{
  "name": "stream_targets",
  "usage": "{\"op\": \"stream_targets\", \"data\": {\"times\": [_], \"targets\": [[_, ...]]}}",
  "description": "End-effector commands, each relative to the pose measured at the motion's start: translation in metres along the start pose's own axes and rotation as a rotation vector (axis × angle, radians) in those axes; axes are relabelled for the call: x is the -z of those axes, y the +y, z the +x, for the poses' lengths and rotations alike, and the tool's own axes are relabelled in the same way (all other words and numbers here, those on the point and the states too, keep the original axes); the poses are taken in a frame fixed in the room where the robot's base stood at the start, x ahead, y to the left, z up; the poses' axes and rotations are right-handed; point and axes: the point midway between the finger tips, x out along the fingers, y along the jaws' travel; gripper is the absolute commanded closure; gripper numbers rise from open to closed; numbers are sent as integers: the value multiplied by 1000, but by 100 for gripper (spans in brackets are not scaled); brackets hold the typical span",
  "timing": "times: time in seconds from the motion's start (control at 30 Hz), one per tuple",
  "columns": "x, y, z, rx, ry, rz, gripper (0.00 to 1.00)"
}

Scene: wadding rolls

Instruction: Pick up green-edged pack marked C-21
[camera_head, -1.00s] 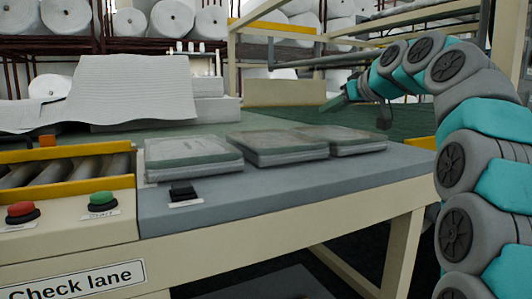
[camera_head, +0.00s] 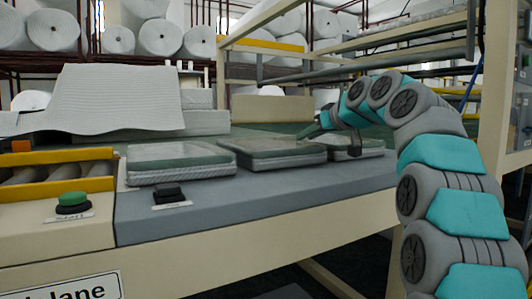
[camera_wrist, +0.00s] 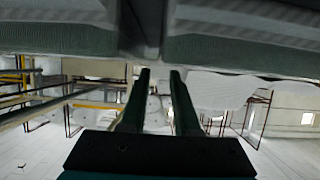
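Three flat wrapped packs with greenish tops and pale sides lie in a row on the grey table: a left pack (camera_head: 178,162), a middle pack (camera_head: 268,152) and a right pack (camera_head: 365,149). No C-21 marking is readable, so I cannot tell which pack bears it. My gripper (camera_head: 314,131) is above the row, near the middle and right packs. In the wrist view my gripper (camera_wrist: 161,76) has two dark fingers apart with nothing between them. Two pack edges, a left one (camera_wrist: 60,40) and a right one (camera_wrist: 235,52), show at the top, with a dark gap between them.
A black switch (camera_head: 169,194) and a green button (camera_head: 72,201) sit near the front. Rollers with yellow rails (camera_head: 55,170) are at left. White sheeting (camera_head: 115,98) lies behind. A frame post (camera_head: 495,90) stands at right.

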Motion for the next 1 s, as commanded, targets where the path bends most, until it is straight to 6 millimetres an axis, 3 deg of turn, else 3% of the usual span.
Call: {"op": "stream_targets", "data": {"times": [0.3,0.57,0.83,1.0], "targets": [[2,-3,39,2,-2,-1,70],[1,-3,42,2,-1,0,70],[1,-3,42,2,-2,-1,100],[1,-3,42,2,-2,-1,100]]}}
